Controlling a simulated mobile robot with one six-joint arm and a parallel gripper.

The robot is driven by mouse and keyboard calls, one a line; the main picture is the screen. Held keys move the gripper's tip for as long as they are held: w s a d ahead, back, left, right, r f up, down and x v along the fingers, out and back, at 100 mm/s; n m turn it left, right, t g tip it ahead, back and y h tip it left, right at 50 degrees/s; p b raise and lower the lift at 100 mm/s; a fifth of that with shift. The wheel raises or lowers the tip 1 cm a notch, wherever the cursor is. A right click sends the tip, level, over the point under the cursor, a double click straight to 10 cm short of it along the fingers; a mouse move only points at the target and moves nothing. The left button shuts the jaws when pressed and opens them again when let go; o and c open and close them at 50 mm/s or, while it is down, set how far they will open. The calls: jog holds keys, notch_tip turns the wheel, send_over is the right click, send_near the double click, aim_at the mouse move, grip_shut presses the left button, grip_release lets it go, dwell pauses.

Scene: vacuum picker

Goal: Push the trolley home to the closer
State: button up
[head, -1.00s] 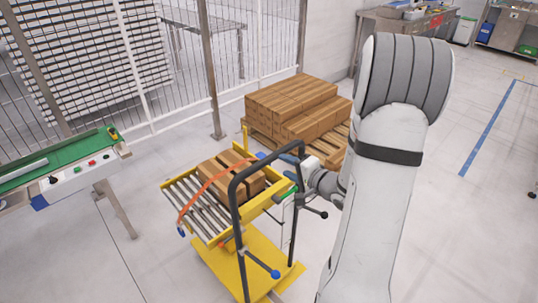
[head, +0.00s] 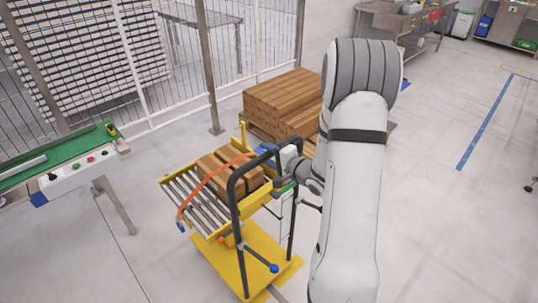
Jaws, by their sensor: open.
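The yellow trolley (head: 240,262) stands on the floor in the middle of the head view, with a roller top (head: 188,194) and a dark bent-tube handle (head: 234,205). Brown cartons (head: 222,170) lie on its rollers under an orange strap. My gripper (head: 283,187) is at the right side of the handle, open. It is small and partly hidden, and I cannot tell whether it touches the tube. A green-topped conveyor station with buttons (head: 75,170), perhaps the closer, is at the left, apart from the trolley.
A pallet stack of brown cartons (head: 280,97) stands just behind the trolley. A mesh fence (head: 175,110) runs behind it on the left. Steel benches (head: 400,22) are at the back right. Open floor with a blue line (head: 483,128) lies to the right.

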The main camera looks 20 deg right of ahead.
jog(key=shift+c, duration=0.4)
grip_shut()
